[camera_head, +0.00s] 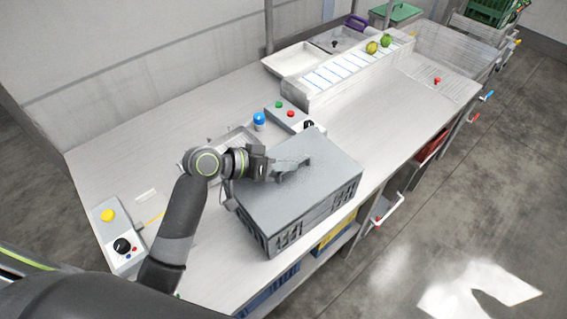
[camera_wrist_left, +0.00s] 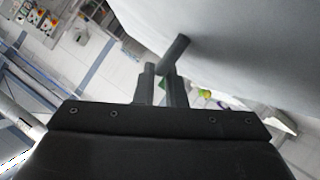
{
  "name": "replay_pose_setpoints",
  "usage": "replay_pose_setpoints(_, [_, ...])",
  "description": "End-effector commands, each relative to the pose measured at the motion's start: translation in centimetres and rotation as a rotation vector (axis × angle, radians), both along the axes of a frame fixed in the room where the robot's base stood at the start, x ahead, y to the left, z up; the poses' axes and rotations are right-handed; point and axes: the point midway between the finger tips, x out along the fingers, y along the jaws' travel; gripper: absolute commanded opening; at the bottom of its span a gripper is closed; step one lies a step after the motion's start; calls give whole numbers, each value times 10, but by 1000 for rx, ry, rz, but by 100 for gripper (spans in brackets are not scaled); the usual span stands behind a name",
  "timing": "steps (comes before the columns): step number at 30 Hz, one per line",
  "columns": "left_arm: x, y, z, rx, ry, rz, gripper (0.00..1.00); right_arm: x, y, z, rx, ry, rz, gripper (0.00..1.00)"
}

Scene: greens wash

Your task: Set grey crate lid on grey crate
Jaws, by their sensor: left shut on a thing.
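The grey crate (camera_head: 317,216) stands on the counter near its front edge, with slotted openings in its sides. The flat grey crate lid (camera_head: 318,188) lies over the crate's top, roughly lined up with its rim. I cannot tell whether it rests fully on the rim or hangs just above it. My left gripper (camera_head: 276,166) is shut on the lid's raised handle (camera_head: 296,165). In the left wrist view, the lid (camera_wrist_left: 235,45) fills the upper right and its handle (camera_wrist_left: 173,52) sits at the fingertips (camera_wrist_left: 160,85). The inside of the crate is hidden. My right gripper is out of view.
A control box with a yellow button (camera_head: 108,215) stands at left. A blue button (camera_head: 259,120) and another control box (camera_head: 288,114) stand behind the crate. A conveyor (camera_head: 340,75) with green items (camera_head: 386,41) is farther back. Counter right of the crate is clear.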

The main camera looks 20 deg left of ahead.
Motion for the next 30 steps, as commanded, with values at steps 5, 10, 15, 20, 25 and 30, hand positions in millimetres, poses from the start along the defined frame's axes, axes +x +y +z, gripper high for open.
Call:
replay_pose_setpoints(5, [0, 0, 1, -1, -1, 0, 0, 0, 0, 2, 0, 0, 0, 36])
replay_pose_setpoints(10, [0, 0, 0, -1, -1, 0, 0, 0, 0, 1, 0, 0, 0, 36])
replay_pose_setpoints(15, [0, 0, -2, -1, -1, 0, 0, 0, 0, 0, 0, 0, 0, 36])
replay_pose_setpoints(20, [0, 0, -5, -1, -1, 0, 0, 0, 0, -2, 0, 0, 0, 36])
replay_pose_setpoints(25, [0, 0, -9, -1, -1, 0, 0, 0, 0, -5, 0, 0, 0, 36])
replay_pose_setpoints(30, [0, 0, -12, -1, -1, 0, 0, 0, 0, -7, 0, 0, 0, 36])
